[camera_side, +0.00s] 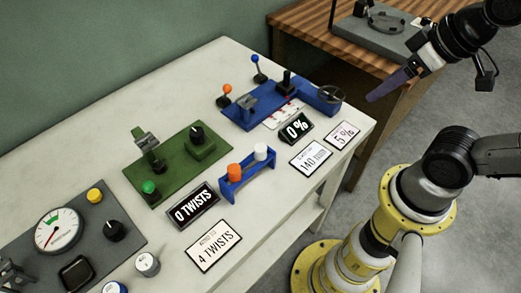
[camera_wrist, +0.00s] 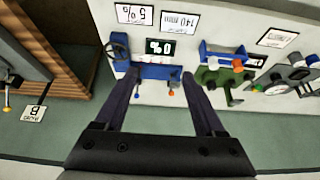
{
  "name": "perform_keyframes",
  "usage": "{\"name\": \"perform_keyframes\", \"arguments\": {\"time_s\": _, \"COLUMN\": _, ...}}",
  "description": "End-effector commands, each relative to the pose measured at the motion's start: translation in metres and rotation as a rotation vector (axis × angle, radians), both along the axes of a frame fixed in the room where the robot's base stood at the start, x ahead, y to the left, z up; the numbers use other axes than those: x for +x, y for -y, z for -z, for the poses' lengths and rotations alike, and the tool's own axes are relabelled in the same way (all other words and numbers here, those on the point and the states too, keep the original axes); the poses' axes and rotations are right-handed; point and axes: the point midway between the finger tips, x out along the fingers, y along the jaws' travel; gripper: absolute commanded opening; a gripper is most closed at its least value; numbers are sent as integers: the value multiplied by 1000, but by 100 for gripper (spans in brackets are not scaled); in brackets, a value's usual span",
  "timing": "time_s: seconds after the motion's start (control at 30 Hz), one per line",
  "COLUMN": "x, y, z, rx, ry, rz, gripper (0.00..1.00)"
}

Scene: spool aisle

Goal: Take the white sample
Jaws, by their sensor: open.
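The white sample (camera_side: 261,152) stands upright in a small blue rack (camera_side: 233,186), beside an orange sample (camera_side: 235,172). In the wrist view the white sample (camera_wrist: 213,62) looks small, right of the jaws, and the orange one is beside it. My gripper (camera_side: 378,96) is raised at the upper right in the side view, well away from the rack, near the wooden table. In the wrist view my gripper (camera_wrist: 160,76) has its two dark fingers spread, with nothing held between them.
The rack stands on a white table (camera_side: 210,70). A green panel (camera_side: 175,170) with a clamp and knob lies behind it, and a blue device (camera_side: 262,108) is farther back. Display signs, including "0 TWISTS" (camera_side: 193,206), stand nearby. A wooden table (camera_side: 315,38) stands at the back right.

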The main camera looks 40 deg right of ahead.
Motion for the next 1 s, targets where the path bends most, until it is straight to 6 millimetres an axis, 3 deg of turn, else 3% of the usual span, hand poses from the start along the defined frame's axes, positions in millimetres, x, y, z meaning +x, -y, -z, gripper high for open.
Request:
{"name": "perform_keyframes", "arguments": {"time_s": 0.17, "x": -1, "y": 0, "z": 0, "rx": 36, "ry": -3, "rz": 67, "gripper": 72}}
{"name": "perform_keyframes", "arguments": {"time_s": 0.33, "x": 2, "y": 0, "z": -10, "rx": 178, "ry": 0, "rz": 332, "gripper": 72}}
{"name": "perform_keyframes", "arguments": {"time_s": 0.47, "x": 15, "y": -2, "z": -24, "rx": 316, "ry": -16, "rz": 590, "gripper": 72}}
{"name": "perform_keyframes", "arguments": {"time_s": 0.77, "x": 71, "y": -28, "z": -44, "rx": 553, "ry": -143, "rz": 1139, "gripper": 72}}
{"name": "perform_keyframes", "arguments": {"time_s": 0.87, "x": 97, "y": -46, "z": -42, "rx": 591, "ry": -200, "rz": 1318, "gripper": 72}}
{"name": "perform_keyframes", "arguments": {"time_s": 1.0, "x": 135, "y": -85, "z": -26, "rx": 582, "ry": -278, "rz": 1541, "gripper": 72}}
